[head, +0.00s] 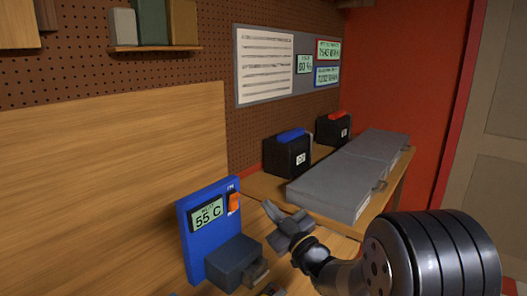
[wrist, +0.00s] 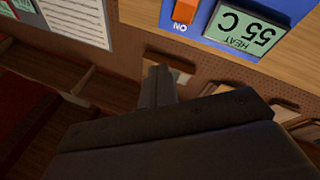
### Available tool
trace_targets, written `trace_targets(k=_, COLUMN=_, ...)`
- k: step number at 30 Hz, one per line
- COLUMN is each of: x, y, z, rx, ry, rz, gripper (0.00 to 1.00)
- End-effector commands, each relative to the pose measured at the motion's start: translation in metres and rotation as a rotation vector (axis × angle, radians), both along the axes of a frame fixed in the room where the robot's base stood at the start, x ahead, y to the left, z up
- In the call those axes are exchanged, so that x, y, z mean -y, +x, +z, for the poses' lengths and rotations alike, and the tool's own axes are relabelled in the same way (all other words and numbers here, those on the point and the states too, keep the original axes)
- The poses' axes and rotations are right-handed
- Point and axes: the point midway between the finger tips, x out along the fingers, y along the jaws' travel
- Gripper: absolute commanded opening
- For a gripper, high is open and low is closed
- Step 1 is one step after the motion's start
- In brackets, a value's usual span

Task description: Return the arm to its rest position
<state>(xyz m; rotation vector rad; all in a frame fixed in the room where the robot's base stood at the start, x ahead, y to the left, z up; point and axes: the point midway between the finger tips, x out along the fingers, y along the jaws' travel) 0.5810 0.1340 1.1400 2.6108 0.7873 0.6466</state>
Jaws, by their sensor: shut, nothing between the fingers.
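My gripper (head: 272,212) is in the head view just right of the blue heater panel, above the bench. Its fingers are shut and hold nothing. My arm reaches in from the lower right. In the wrist view the shut gripper fingers (wrist: 158,84) point toward the pegboard, and the gripper body fills the lower middle. The heater panel (head: 190,238) reads 55 C and has an orange switch (head: 234,202). The panel also shows upside down in the wrist view (wrist: 206,22), with "ON" beside the switch.
A dark grey box (head: 232,262) sits in front of the panel, close to my gripper. Grey cases (head: 325,190) lie on the bench behind. A blue-topped black box (head: 285,157) and a red-topped one (head: 331,131) stand by the pegboard. Air above the bench is free.

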Motion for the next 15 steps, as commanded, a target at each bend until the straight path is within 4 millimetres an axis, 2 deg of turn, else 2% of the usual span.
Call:
trace_targets(k=10, x=0.0007, y=-0.0005, z=0.0003, rx=-0.001, ry=0.001, rz=0.000, gripper=0.00)
trace_targets(k=15, x=-0.0070, y=0.0056, z=-0.0044, rx=-0.003, ry=0.001, rz=0.001, gripper=0.00)
